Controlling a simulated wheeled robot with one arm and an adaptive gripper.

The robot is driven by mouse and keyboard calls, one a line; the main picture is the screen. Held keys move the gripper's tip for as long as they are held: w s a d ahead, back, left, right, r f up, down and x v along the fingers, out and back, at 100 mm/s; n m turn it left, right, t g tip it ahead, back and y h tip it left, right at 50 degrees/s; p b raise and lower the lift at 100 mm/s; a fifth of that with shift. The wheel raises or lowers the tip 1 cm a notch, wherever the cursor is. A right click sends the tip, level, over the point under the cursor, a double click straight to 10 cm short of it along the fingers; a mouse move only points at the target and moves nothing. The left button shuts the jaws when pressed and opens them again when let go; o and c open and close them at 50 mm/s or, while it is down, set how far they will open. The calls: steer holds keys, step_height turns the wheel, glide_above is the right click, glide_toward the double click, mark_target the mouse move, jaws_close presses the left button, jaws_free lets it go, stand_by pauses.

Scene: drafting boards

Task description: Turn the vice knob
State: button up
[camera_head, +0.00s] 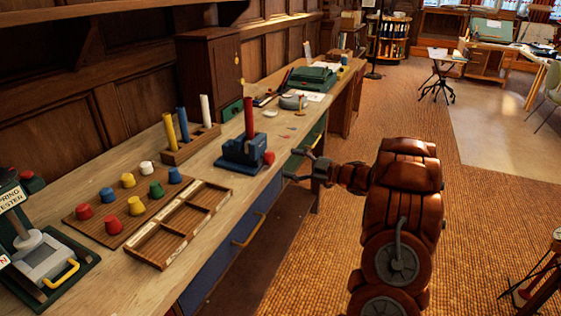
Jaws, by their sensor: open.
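A small blue vice (240,152) stands on the wooden bench near its front edge, with a red upright rod (249,118) held in it. Its round red knob (269,158) sticks out on the right side, toward my gripper. My gripper (292,165) is open and empty, just right of the knob and past the bench's front edge. Its two fingers point left toward the knob, with a small gap between them and it. My orange arm reaches in from the right.
Left of the vice are a peg block (190,144) with coloured rods, a board (112,204) of coloured knobs and an empty divided tray (148,252). A spring tester (45,262) stands at lower left. Drawer handles (248,231) jut from the bench front.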

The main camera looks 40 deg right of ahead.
steer(key=shift+v, duration=2.25)
steer(key=w+r+m+g+h+p, duration=0.25)
steer(key=w+r+m+h, duration=0.45)
steer(key=w+r+h, duration=0.35)
steer(key=s+a+f+m+g+p, duration=0.1)
steer(key=s+a+g, duration=0.4)
steer(key=s+a, duration=0.6)
steer(key=s+a+f+m+g+y+p, duration=0.1)
steer(key=s+a+m+g, duration=0.2)
steer(key=s+a, duration=0.9)
steer(key=s+a+f+m+g+p, duration=0.1)
steer(key=s+a+g, duration=0.5)
steer(key=s, duration=1.8)
steer(key=a+f+p, duration=0.1)
steer(key=a, duration=0.4)
steer(key=shift+s+a+m+g, duration=0.2)
steer(key=shift+a+m+g, duration=0.15)
steer(key=shift+m, duration=0.05)
